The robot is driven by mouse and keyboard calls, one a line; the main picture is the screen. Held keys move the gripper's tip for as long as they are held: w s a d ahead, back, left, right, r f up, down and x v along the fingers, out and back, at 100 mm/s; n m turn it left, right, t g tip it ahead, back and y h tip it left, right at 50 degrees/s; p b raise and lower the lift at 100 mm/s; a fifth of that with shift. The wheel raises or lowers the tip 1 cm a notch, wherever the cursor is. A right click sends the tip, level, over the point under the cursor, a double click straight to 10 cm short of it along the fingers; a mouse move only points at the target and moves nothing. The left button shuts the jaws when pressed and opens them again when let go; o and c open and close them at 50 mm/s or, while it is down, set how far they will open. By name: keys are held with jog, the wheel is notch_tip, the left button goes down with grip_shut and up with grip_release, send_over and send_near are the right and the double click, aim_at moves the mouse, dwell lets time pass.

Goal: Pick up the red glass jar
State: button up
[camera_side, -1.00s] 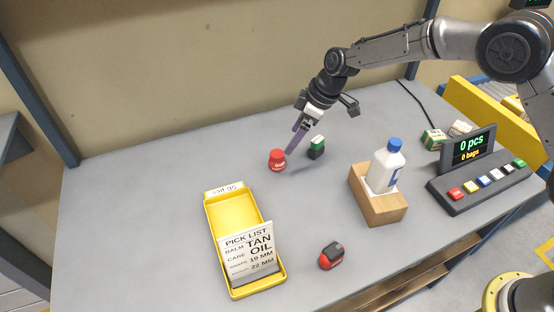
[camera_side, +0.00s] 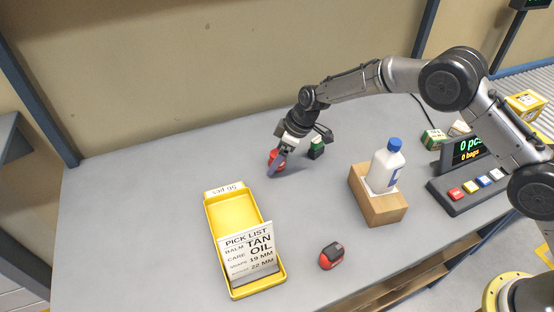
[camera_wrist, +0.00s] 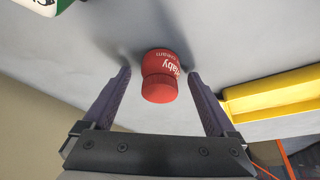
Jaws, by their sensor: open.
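The red jar (camera_side: 273,156) stands on the grey table at the back middle, partly hidden behind my gripper in the side view. In the wrist view the red jar (camera_wrist: 160,76) lies ahead between the two fingers, with white lettering on its side. My gripper (camera_side: 280,168) is lowered at the jar with its fingers pointing down to the table. In the wrist view my gripper (camera_wrist: 158,82) is open, with a gap between each finger and the jar.
A green and white container (camera_side: 316,149) stands just right of the jar. A yellow tray (camera_side: 215,217) with a pick list is in front. A wooden box (camera_side: 385,212) holds a white bottle (camera_side: 384,165). A red and black item (camera_side: 331,256) lies near the front.

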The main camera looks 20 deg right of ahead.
grip_shut()
dwell(0.4)
